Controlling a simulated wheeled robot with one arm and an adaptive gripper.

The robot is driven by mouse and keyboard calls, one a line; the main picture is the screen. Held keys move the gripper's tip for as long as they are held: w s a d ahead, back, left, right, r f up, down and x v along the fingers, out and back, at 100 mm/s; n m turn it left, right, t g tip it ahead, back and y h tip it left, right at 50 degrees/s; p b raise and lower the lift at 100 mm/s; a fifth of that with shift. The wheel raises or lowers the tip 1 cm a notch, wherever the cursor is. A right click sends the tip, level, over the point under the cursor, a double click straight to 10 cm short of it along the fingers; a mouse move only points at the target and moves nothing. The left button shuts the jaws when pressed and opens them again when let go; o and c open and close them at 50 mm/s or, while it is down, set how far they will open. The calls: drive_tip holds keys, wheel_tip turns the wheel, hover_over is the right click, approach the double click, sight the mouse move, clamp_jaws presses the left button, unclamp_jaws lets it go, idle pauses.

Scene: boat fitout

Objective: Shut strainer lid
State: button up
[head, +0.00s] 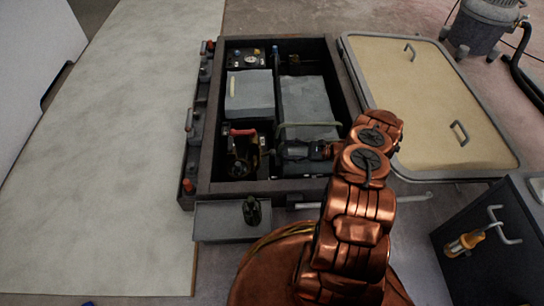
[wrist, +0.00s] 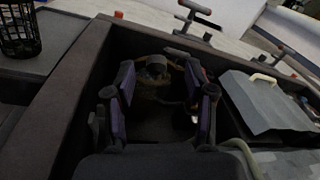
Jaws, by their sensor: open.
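My gripper (head: 312,152) reaches into the dark open hatch from its right side. In the wrist view my gripper (wrist: 160,78) is open, with nothing between its purple-lined fingers. Beyond the fingertips a dark round fitting with brass-coloured parts (wrist: 154,70) stands in the hatch corner. It appears to be the strainer, and it also shows in the head view (head: 240,158), below a red handle (head: 243,132). It is apart from the fingers. Shadow hides its shape, and I cannot make out the lid or its angle.
Grey boxes (head: 250,93) (head: 305,100) fill much of the hatch; its raised rim (head: 205,130) surrounds everything. A black basket (head: 252,210) stands on a grey tray (head: 215,222) outside the near rim. A beige panel (head: 430,85) lies right. A dark cabinet (head: 490,250) stands lower right.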

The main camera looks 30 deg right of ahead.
sight(272, 152)
drive_tip(key=shift+m, duration=0.3)
drive_tip(key=shift+w+a+f+b, duration=0.35)
drive_tip(key=shift+w+a+b, duration=0.2)
drive_tip(key=shift+a, duration=0.45)
drive_tip(key=shift+w+a+f+b, duration=0.4)
drive_tip(key=shift+w+a, duration=0.2)
drive_tip(key=shift+a, duration=0.35)
drive_tip(key=shift+w+a+f+b, duration=0.3)
drive_tip(key=shift+w+a+b, duration=0.25)
drive_tip(key=shift+a, duration=0.45)
clamp_jaws()
